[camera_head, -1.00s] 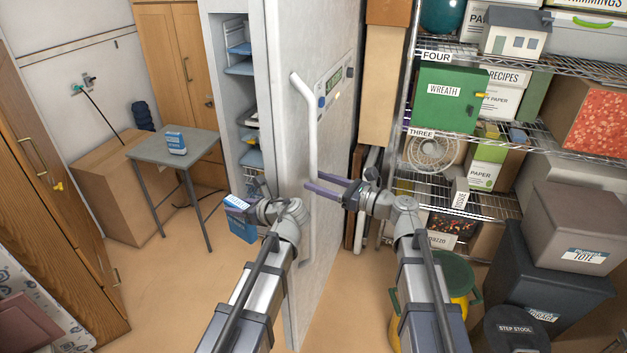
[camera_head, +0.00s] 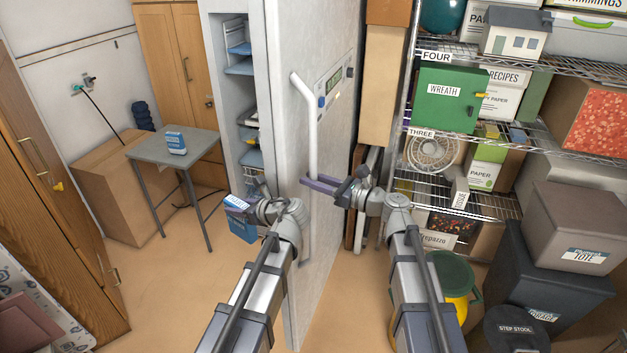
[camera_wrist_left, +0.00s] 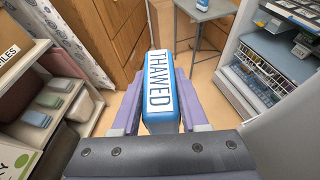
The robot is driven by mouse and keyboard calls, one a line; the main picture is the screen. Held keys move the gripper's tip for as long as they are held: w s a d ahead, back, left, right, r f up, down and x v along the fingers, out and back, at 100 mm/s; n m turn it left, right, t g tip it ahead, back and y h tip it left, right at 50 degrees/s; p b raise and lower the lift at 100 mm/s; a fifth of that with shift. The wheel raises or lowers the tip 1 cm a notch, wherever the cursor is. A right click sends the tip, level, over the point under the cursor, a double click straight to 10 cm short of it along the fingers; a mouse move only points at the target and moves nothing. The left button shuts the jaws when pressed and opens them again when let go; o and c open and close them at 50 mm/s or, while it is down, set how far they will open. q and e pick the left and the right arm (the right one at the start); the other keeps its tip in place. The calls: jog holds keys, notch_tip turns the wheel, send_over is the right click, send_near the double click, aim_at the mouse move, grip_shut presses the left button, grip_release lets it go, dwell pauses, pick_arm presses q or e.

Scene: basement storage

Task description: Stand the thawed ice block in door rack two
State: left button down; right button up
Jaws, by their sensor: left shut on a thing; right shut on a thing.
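My left gripper (camera_head: 240,204) is shut on the blue ice block (camera_head: 243,229), in front of the open freezer. In the left wrist view the block (camera_wrist_left: 161,95) sits between the purple fingers, its white label reading THAWED. My right gripper (camera_head: 321,186) is shut on the long white handle (camera_head: 312,130) on the outer face of the freezer door (camera_head: 330,200). The door stands open and hides its inner side in the head view, so I cannot see door rack two.
A grey table (camera_head: 203,150) at the left carries another blue, white-labelled block (camera_head: 176,143). The freezer interior (camera_wrist_left: 270,75) shows shelves and a wire basket. Wire shelving (camera_head: 470,205) and dark totes (camera_head: 555,280) crowd the right.

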grip_shut()
dwell(0.8)
jog(key=d, duration=2.6)
jog(key=shift+d+r, duration=0.15)
jog(key=shift+r, duration=0.05)
jog(key=shift+s, duration=0.1)
jog(key=shift+o, duration=1.7)
grip_release()
jog(key=o, duration=0.3)
jog(key=shift+d+f, duration=0.1)
jog(key=shift+d, duration=0.2)
jog(key=shift+o, duration=0.8)
jog(key=shift+s+a, duration=0.1)
